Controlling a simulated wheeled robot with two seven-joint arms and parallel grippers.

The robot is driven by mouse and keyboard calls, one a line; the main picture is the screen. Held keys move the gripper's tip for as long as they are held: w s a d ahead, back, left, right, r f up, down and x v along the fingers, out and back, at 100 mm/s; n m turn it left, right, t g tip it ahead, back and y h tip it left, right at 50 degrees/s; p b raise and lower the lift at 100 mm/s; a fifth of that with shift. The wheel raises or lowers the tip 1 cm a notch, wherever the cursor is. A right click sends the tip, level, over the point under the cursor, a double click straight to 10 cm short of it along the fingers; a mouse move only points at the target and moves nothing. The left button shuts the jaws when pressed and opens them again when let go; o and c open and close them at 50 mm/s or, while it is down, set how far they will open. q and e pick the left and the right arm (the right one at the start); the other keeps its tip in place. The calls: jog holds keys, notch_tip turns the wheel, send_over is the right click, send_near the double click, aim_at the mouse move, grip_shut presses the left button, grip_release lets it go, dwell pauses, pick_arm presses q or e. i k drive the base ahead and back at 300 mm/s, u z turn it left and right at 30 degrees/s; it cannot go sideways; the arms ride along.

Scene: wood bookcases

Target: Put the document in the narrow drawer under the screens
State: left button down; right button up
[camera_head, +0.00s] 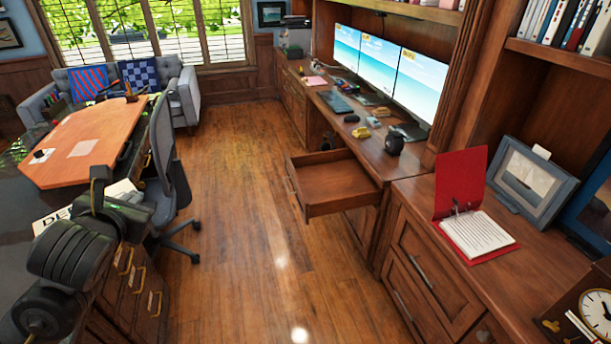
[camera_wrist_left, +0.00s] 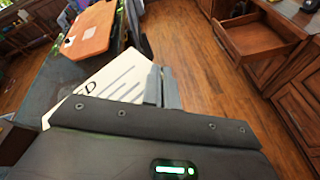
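The document (camera_head: 52,217) is a white sheet with dark print at the left, partly hidden behind my left gripper in the head view. In the left wrist view the document (camera_wrist_left: 112,80) spreads left from the fingers, with its right edge at them. My left gripper (camera_wrist_left: 161,86) has its fingers close together and appears shut on the document's edge; the exact contact is hidden. The left gripper (camera_head: 98,182) is at the desk's near side. The narrow drawer (camera_head: 338,185) under the screens (camera_head: 378,62) is pulled out and looks empty. My right gripper is out of view.
The desk (camera_head: 15,190) with an orange pad (camera_head: 95,135) stands at left, an office chair (camera_head: 165,170) beside it. Wood floor (camera_head: 245,200) lies clear between desk and drawer. A red folder (camera_head: 460,185), picture frame (camera_head: 528,180) and clock (camera_head: 597,308) stand on the right cabinet.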

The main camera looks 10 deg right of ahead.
aim_at(334, 179)
jog(key=z, duration=0.15)
jog(key=i, duration=0.75)
jog(key=z, duration=1)
jog(key=i, duration=0.6)
jog(key=z, duration=0.6)
